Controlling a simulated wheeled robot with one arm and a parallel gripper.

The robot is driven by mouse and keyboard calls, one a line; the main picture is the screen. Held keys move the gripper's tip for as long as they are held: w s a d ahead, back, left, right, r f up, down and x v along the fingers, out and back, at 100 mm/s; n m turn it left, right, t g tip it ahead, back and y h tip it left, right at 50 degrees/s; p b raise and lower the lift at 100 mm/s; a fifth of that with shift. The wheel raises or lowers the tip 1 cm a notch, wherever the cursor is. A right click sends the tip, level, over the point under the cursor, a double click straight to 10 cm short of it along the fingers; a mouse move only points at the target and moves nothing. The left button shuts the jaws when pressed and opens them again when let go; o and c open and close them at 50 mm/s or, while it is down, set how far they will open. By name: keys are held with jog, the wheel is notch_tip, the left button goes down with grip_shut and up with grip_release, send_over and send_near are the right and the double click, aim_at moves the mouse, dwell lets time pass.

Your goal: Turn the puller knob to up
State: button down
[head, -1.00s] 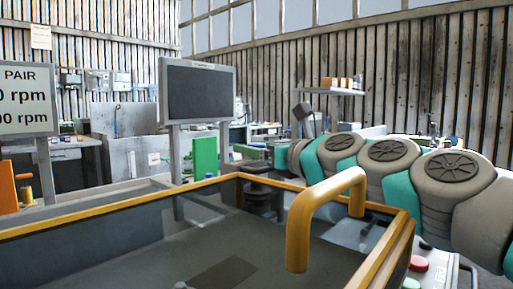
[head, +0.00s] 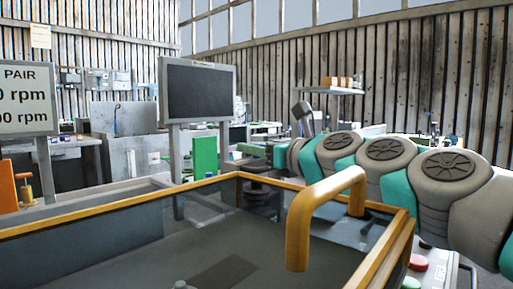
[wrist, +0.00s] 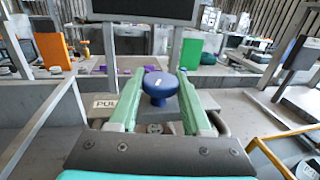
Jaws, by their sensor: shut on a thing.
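The puller knob (wrist: 160,86) is a blue, round-topped knob with a small white mark on top, in the middle of the wrist view. A white label (wrist: 106,103), partly hidden and reading "PUL", lies to its left. My gripper (wrist: 159,76) has one green finger on each side of the knob and is shut on it. In the head view my gripper (head: 256,151) is small, beyond the far corner of the yellow-framed guard. I cannot make out the knob there.
A yellow-framed clear guard with a thick yellow handle (head: 298,232) fills the near foreground. A dark screen (head: 198,92) stands behind the work area. An rpm sign (head: 27,97) and an orange block (head: 8,187) are at the left. Red and green buttons (head: 418,263) are at lower right.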

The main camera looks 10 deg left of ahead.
jog(key=shift+w+f+n+g+y, duration=0.1)
jog(key=shift+n+g+y, duration=0.75)
jog(key=shift+g, duration=0.3)
jog(key=shift+w+n+g+y, duration=0.1)
jog(key=shift+n+g+y, duration=0.55)
jog(key=shift+n+g, duration=0.4)
jog(key=shift+s+n+g+y, duration=0.2)
jog(key=shift+n+g+y, duration=0.25)
jog(key=shift+g, duration=0.55)
jog(key=shift+c, duration=1.8)
grip_release()
jog(key=v, duration=0.7)
jog(key=shift+d, duration=0.35)
